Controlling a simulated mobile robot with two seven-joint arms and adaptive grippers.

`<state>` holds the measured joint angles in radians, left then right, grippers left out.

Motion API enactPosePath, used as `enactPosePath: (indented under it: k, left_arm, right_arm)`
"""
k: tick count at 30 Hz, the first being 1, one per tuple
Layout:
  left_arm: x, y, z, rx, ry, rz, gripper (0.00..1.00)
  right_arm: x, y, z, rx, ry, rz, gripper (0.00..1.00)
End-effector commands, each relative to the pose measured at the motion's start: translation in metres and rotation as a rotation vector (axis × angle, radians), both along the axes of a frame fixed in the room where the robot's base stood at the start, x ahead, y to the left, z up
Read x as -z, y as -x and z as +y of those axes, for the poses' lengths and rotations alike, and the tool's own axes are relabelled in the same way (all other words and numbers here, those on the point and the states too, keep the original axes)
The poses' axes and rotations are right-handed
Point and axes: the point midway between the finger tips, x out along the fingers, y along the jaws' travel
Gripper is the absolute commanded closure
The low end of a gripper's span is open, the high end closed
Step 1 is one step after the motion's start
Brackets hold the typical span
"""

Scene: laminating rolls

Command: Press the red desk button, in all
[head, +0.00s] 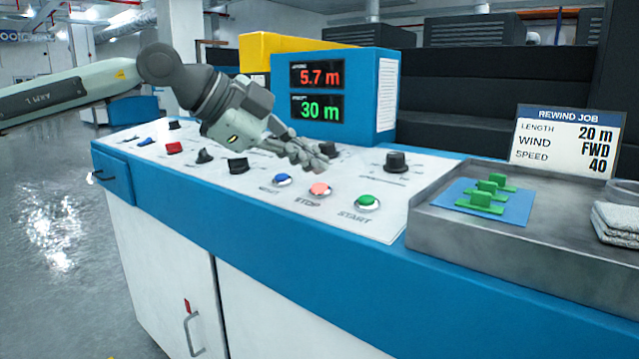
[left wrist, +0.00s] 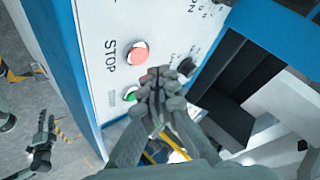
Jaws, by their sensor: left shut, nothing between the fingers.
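The red desk button (head: 320,190), labelled STOP, looks pale red and sits on the white sloped panel between a blue button (head: 282,180) and the green START button (head: 367,202). My left gripper (head: 318,161) is shut and empty, its fingertips just above and behind the red button in the head view. In the left wrist view the red button (left wrist: 137,54) is fully visible beside the shut fingertips (left wrist: 158,76), with a gap in the picture; whether they touch the panel I cannot tell. A grey gripper, seemingly my right (left wrist: 42,138), shows small at the lower left.
A display box (head: 335,95) reads 5.7 m in red and 30 m in green. Knobs and switches, including a black knob (head: 397,161), stand on the panel.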

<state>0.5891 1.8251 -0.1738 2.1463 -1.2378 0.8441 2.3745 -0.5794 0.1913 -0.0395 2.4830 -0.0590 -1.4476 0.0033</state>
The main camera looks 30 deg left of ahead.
Motion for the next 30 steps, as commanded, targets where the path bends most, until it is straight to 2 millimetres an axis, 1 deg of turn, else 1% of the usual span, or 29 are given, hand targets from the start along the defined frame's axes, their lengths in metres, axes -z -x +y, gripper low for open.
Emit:
enactPosePath:
  k: [1, 3, 9, 12, 30]
  left_arm:
    - [-0.009, 0.001, 0.000, -0.001, -0.001, -0.002, 1.00]
    - [-0.016, 0.002, 0.001, -0.001, -0.001, -0.002, 1.00]
    - [-0.035, 0.006, 0.001, -0.001, -0.001, -0.001, 1.00]
    - [-0.042, 0.007, 0.001, -0.001, -0.001, -0.001, 1.00]
    - [-0.042, 0.007, 0.001, 0.000, -0.001, -0.001, 1.00]
  right_arm:
    - [-0.006, 0.000, 0.000, 0.000, 0.000, 0.000, 0.60]
    - [-0.010, 0.000, 0.000, 0.000, 0.000, 0.000, 0.60]
    - [-0.022, 0.000, 0.000, 0.000, 0.000, 0.000, 0.60]
    - [-0.025, 0.000, 0.000, 0.000, 0.000, 0.000, 0.60]
    - [-0.025, 0.000, 0.000, 0.000, 0.000, 0.000, 0.60]
